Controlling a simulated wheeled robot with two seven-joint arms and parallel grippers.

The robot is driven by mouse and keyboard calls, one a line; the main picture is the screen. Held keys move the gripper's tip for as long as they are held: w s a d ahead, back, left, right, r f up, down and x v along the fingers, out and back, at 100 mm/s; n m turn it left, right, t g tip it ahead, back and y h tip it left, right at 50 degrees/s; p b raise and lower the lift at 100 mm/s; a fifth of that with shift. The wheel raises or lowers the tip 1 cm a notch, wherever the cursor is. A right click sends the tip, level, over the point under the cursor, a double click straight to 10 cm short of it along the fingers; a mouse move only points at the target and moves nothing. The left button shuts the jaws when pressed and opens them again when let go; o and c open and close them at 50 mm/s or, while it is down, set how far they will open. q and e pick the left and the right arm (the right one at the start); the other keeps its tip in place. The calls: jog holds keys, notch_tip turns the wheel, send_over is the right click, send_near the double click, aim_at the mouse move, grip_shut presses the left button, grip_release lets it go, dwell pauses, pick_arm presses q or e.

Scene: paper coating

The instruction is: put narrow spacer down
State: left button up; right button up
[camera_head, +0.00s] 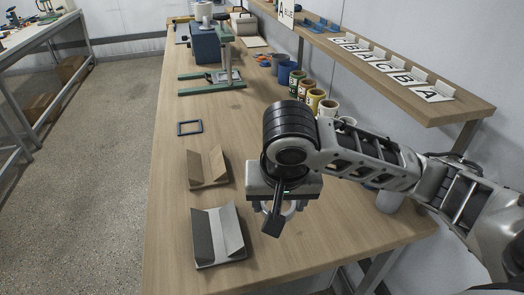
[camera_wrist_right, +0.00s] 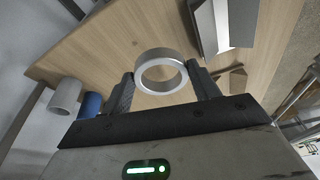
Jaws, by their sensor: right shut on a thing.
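My right gripper (camera_head: 284,207) is shut on a pale silver ring, the narrow spacer (camera_head: 291,209), above the front part of the wooden bench. In the right wrist view the spacer (camera_wrist_right: 160,90) sits between the two dark fingertips of the gripper (camera_wrist_right: 160,80), its round opening facing the camera. In the head view the wrist and gripper partly hide it. How far it is above the bench is hard to tell. My left gripper is not in view.
A grey V-shaped holder (camera_head: 205,238) and a wooden one (camera_head: 195,172) stand left of the gripper. A dark square frame (camera_head: 180,129) lies behind them. Several cans (camera_head: 312,101) line the right side under a shelf (camera_head: 440,108) with lettered cards. Bench left of the gripper is partly clear.

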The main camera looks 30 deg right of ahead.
jog(key=w+d+f, duration=0.2)
jog(key=w+f, duration=0.1)
jog(key=w+d+f, duration=0.2)
jog(key=w+f, duration=0.1)
jog(key=w, duration=0.1)
jog(key=w+d+f, duration=0.2)
jog(key=w+f, duration=0.1)
jog(key=w, duration=0.1)
jog(key=shift+w+d, duration=0.15)
jog(key=shift+d, duration=0.1)
jog(key=shift+w+d+f, duration=0.15)
jog(key=shift+f, duration=0.2)
notch_tip(320, 180, down, 3)
jog(key=shift+w+f, duration=0.1)
jog(key=o, duration=0.9)
jog(key=shift+f, duration=0.15)
jog(key=shift+o, duration=0.2)
